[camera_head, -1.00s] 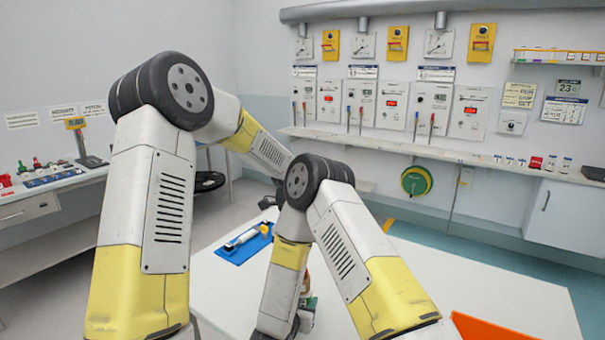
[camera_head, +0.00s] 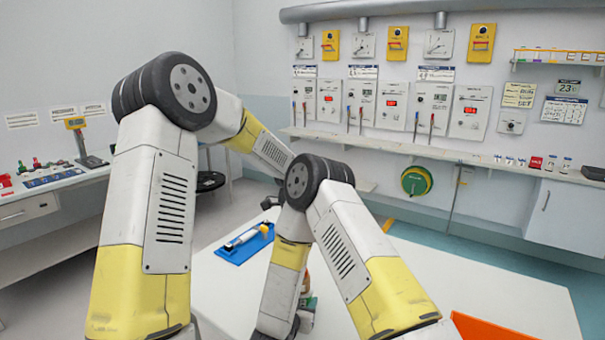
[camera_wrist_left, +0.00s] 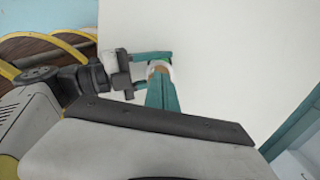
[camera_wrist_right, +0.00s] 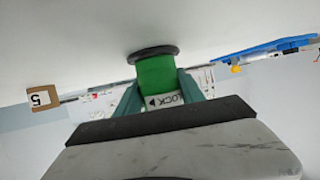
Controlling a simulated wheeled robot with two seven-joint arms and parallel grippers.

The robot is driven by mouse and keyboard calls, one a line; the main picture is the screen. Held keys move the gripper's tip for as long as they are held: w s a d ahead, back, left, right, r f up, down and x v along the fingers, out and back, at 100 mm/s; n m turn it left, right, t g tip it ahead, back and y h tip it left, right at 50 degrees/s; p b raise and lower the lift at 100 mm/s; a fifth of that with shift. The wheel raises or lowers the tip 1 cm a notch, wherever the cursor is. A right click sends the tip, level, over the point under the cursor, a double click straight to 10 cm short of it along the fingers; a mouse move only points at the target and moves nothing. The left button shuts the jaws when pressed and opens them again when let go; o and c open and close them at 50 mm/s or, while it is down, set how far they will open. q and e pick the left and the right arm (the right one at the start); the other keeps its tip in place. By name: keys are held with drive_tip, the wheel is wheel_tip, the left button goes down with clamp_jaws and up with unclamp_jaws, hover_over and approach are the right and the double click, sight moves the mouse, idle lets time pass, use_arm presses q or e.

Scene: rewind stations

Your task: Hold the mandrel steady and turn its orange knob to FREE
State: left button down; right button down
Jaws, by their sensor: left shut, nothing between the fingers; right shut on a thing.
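The green mandrel (camera_wrist_right: 157,72) stands with its dark round base flange (camera_wrist_right: 152,53) on the table, upside down in the right wrist view. My right gripper (camera_wrist_right: 157,88) is shut around its green body. A white band with the word LOCK and an arrow (camera_wrist_right: 165,99) shows between the fingers. In the left wrist view my left gripper (camera_wrist_left: 160,76) is shut and empty, its fingertips close to the brownish-orange knob (camera_wrist_left: 158,66). I cannot tell whether they touch it. In the head view my arms hide both grippers and most of the mandrel (camera_head: 307,302).
An orange object (camera_head: 490,329) is at the front right. A tan block marked 5 (camera_wrist_right: 42,98) shows in the right wrist view. The table's right side is largely clear.

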use_arm(q)
drive_tip(key=shift+d, duration=0.3)
idle(0.5)
drive_tip(key=shift+w+d, duration=0.45)
drive_tip(key=shift+w, duration=0.1)
idle(0.5)
drive_tip(key=shift+w+a, duration=0.1)
drive_tip(key=shift+w, duration=0.05)
drive_tip(key=shift+w+a, duration=0.15)
drive_tip(key=shift+w, duration=0.05)
wheel_tip(320, 180, up, 6)
idle(0.6)
use_arm(e)
drive_tip(key=c, duration=0.6)
unclamp_jaws()
drive_tip(key=shift+c, duration=0.2)
